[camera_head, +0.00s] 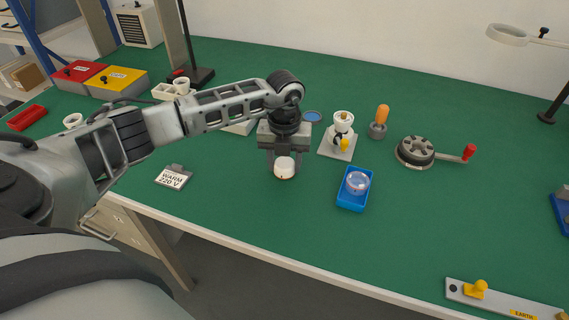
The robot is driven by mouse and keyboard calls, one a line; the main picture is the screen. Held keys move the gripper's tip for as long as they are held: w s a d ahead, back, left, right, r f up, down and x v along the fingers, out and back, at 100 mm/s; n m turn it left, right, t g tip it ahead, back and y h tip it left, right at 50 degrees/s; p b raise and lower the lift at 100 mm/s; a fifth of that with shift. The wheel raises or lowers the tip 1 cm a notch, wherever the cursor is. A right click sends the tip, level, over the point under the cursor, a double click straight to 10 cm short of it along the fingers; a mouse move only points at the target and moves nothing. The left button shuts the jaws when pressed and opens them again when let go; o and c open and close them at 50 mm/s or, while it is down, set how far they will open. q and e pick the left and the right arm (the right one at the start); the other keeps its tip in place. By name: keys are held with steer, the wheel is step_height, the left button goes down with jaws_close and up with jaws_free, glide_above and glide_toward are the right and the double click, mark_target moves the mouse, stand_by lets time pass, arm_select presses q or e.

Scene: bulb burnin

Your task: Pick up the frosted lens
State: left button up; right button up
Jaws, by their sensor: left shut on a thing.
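My left gripper (284,160) points down over the green bench, its fingers on either side of a small white rounded piece (285,170). It is shut on this piece, which looks like the frosted lens. I cannot tell whether the piece touches the bench or hangs just above it. A clear round lens (358,182) lies in the blue tray (352,204) to the right of the gripper. My right gripper is not in view.
A white lamp-holder stand (343,122) with a yellow knob and an orange-handled tool (381,120) stand behind the tray. A round fixture with a crank (414,151) is further right. A "WARM 220 V" card (174,178) lies at left.

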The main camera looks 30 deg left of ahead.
arm_select(q)
steer(key=shift+r, duration=0.1)
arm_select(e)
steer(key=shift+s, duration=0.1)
arm_select(q)
steer(key=shift+r, duration=0.15)
step_height(320, 180, up, 2)
steer(key=shift+w+b, duration=0.1)
steer(key=shift+b, duration=0.25)
steer(key=s+d+r+p, duration=0.1)
steer(key=s+d+r, duration=0.3)
steer(key=r, duration=0.3)
steer(key=s+d+r, duration=0.5)
steer(key=d+r, duration=0.1)
steer(key=r, duration=0.2)
steer(key=shift+d+p, duration=0.35)
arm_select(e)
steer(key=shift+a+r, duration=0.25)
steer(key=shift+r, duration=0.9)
arm_select(q)
steer(key=shift+s, duration=0.1)
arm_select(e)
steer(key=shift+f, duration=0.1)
